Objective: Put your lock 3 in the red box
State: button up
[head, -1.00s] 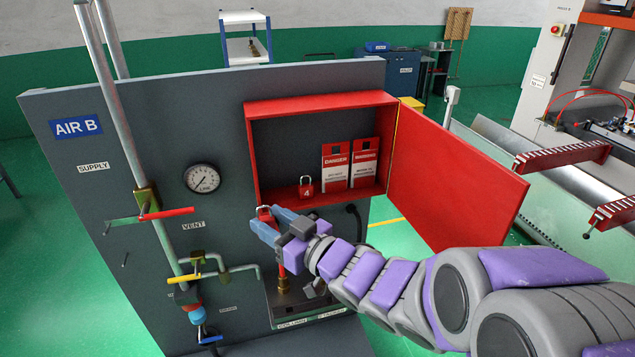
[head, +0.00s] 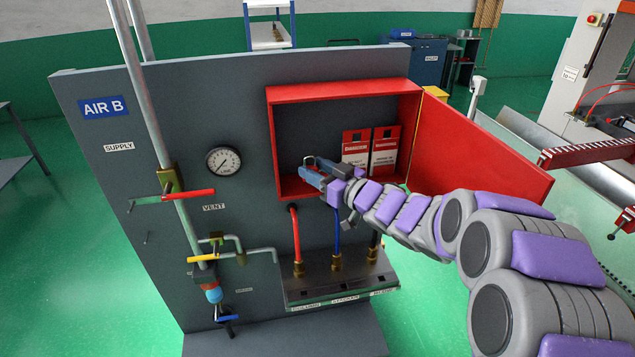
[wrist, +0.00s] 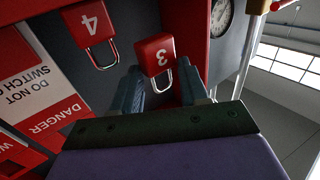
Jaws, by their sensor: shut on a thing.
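Lock 3 (wrist: 157,54) is a small red padlock with a white 3 and a metal shackle. It sits between my blue fingertips in the wrist view. My gripper (head: 311,172) is shut on it, at the lower left of the red box's opening. The red box (head: 345,90) is mounted on the grey panel with its door (head: 485,155) swung open to the right. In the head view my gripper hides most of the lock. I cannot tell whether the lock touches the box floor.
Lock 4 (wrist: 90,24), another red padlock, is close beside lock 3. Two red-and-white tags (head: 356,148) stand in the box's right half. A gauge (head: 223,160), pipes and valve handles are on the panel at left. Hoses and fittings (head: 337,262) are below the box.

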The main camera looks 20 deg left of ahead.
jog(key=a+f, duration=0.1)
jog(key=f, duration=0.2)
jog(key=a+f, duration=0.1)
jog(key=shift+a+f+b, duration=0.2)
jog(key=shift+a+b, duration=0.15)
jog(key=shift+d, duration=1.2)
jog(key=o, duration=0.9)
jog(key=shift+r, duration=0.1)
jog(key=shift+c, duration=0.2)
jog(key=shift+o, duration=0.2)
jog(key=shift+a, duration=1.05)
jog(key=v, duration=1.3)
jog(key=shift+w+d+r+p, duration=0.2)
jog(key=shift+p, duration=0.15)
